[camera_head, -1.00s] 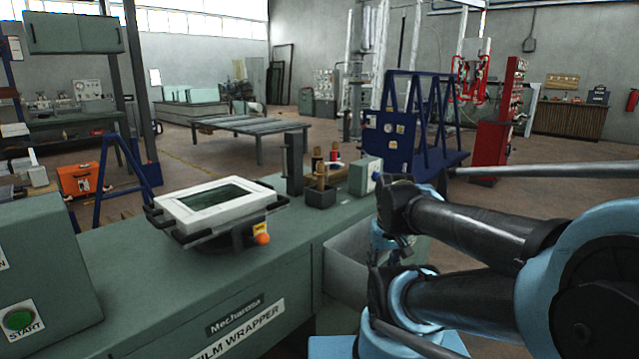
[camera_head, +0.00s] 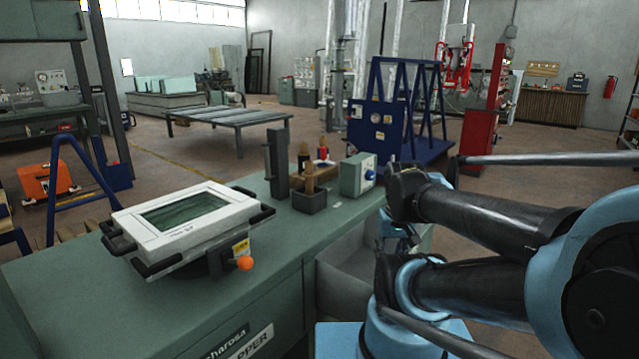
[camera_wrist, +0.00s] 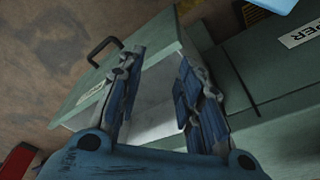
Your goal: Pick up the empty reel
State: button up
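No reel can be made out for certain in either view. My gripper (camera_wrist: 160,68) is open and empty in the wrist view, its two blue-grey fingers spread apart. It points toward a pale green open drawer (camera_wrist: 158,98) with a dark handle.
On the bench stand a white-framed screen panel (camera_head: 188,212) with an orange knob (camera_head: 244,263), a dark upright post (camera_head: 277,165), a small dark box (camera_head: 309,200) with a wooden-handled tool, and a grey-green control box (camera_head: 357,174). A blue frame rack (camera_head: 410,105) stands behind. Floor lies open beyond the bench.

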jog(key=shift+d, duration=0.3)
jog(key=shift+o, duration=2)
jog(key=shift+s+r, duration=0.25)
notch_tip(320, 180, up, 21)
jog(key=n+t+y, duration=0.1)
jog(key=n+y, duration=0.1)
jog(key=n, duration=0.4)
send_over(307, 180)
jog(key=s+d, duration=0.3)
jog(key=x, duration=1.1)
jog(key=w+x, duration=0.1)
jog(key=x, duration=0.5)
jog(key=shift+w+a, duration=0.1)
jog(key=shift+a, duration=0.1)
